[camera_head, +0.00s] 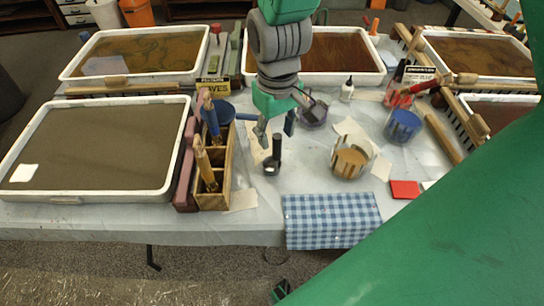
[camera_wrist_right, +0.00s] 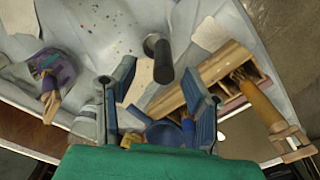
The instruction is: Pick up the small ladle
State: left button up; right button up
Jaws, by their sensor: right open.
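A dark upright handle with a small round cup-like base (camera_head: 271,166) stands on the table in front of my right gripper; it looks most like the small ladle, but I cannot be certain. In the right wrist view its dark round end (camera_wrist_right: 157,52) shows ahead of the fingers. My right gripper (camera_head: 276,122) hangs over the table just behind and above it, fingers spread and empty. The two fingers (camera_wrist_right: 157,97) also show in the wrist view, apart from the handle. My left gripper is not in view.
A tan pot (camera_head: 350,161) and a blue pot (camera_head: 402,126) stand to the right. A checked blue cloth (camera_head: 330,219) lies at the front edge.

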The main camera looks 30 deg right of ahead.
aim_at(276, 149)
jog(key=f, duration=0.2)
jog(key=f+b, duration=0.1)
jog(key=f, duration=0.1)
jog(key=shift+s+a+f, duration=0.15)
jog(key=shift+s+f, duration=0.05)
jog(key=shift+f, duration=0.15)
jog(key=shift+c, duration=0.4)
grip_shut()
jog(key=shift+r, duration=0.1)
